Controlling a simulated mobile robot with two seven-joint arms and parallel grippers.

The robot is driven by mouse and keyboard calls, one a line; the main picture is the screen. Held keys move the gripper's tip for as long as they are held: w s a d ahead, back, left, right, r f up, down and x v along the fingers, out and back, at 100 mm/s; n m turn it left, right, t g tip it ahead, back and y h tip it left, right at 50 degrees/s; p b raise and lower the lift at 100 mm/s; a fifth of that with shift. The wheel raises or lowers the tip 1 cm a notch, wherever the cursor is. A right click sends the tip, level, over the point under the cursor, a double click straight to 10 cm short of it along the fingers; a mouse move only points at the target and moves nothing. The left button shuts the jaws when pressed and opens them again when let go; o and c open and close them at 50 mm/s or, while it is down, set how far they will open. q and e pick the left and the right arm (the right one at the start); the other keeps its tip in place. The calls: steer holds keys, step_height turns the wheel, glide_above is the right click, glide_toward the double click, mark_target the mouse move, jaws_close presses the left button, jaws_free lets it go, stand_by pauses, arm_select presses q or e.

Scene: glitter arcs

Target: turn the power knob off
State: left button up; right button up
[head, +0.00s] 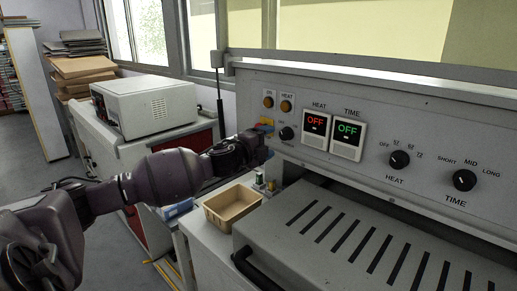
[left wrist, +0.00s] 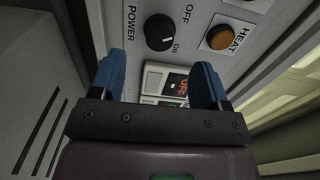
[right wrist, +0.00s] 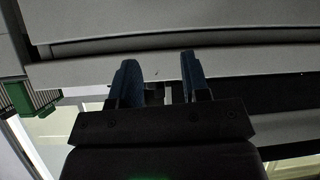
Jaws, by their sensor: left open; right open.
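The power knob (head: 286,133) is a round black dial on the white control panel. In the left wrist view the knob (left wrist: 159,32) has a white mark on the side of the ON label. The POWER and OFF labels also show around it. My left gripper (head: 268,138) is just left of the knob in the head view. In the left wrist view its blue fingers (left wrist: 158,76) are open and empty, with the knob ahead of the gap and apart from them. My right gripper (right wrist: 160,77) is open and empty, facing grey surfaces. It is outside the head view.
A heat knob (head: 399,159) and time knob (head: 465,180) are further right. A slotted grey cover (head: 345,245) and tan tray (head: 233,205) lie below the panel. A white box (head: 145,105) stands left.

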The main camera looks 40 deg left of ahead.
arm_select(q)
steer(key=shift+s+a, duration=0.1)
steer(key=shift+s, duration=1.9)
arm_select(e)
steer(key=shift+w, duration=0.25)
steer(key=shift+s, duration=0.1)
